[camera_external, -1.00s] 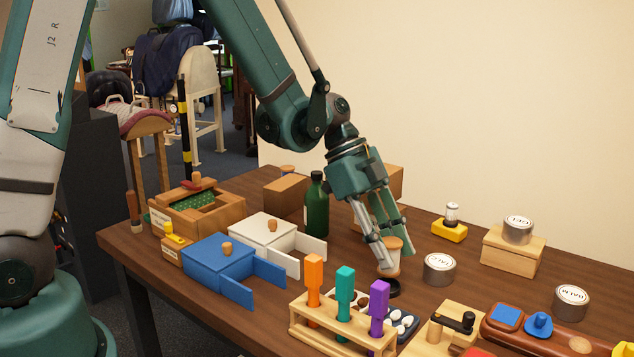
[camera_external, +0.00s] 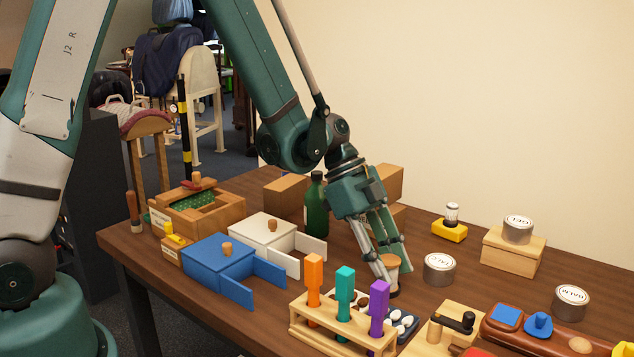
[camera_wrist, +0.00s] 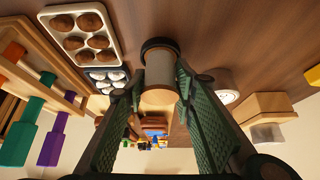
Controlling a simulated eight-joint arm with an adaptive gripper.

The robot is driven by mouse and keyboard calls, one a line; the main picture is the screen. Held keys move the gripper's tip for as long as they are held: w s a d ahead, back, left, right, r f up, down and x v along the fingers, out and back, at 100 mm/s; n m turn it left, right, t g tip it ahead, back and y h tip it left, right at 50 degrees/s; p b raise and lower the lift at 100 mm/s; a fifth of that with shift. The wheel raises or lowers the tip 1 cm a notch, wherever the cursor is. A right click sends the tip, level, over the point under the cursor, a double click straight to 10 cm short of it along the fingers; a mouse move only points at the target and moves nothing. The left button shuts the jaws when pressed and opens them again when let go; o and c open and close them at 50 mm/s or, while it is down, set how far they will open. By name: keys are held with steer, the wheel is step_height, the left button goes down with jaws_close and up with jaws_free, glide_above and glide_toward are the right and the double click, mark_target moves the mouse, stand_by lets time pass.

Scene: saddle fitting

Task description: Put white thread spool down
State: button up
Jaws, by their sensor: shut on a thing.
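The white thread spool (camera_external: 390,266), with tan ends, is upright between the fingers of my gripper (camera_external: 395,272), which is shut on it. In the wrist view the spool (camera_wrist: 159,72) sits between both fingertips, its tan end towards the camera. A black round piece (camera_wrist: 159,44) is at the spool's far end, low at the table. The spool is at or just above this piece; the fingers partly hide it in the external view, so contact cannot be told.
A grey lidded tin (camera_external: 439,269) stands close to the right of the spool. A rack with orange, teal and purple handles (camera_external: 345,330) stands in front. A green bottle (camera_external: 316,205) and white box (camera_external: 263,238) are to the left.

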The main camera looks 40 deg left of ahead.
steer(key=shift+f, duration=0.2)
steer(key=o, duration=0.9)
steer(key=shift+r, duration=0.1)
steer(key=shift+r, duration=0.2)
steer(key=shift+p+v, duration=0.55)
steer(key=shift+v, duration=5.4)
steer(key=shift+r, duration=0.1)
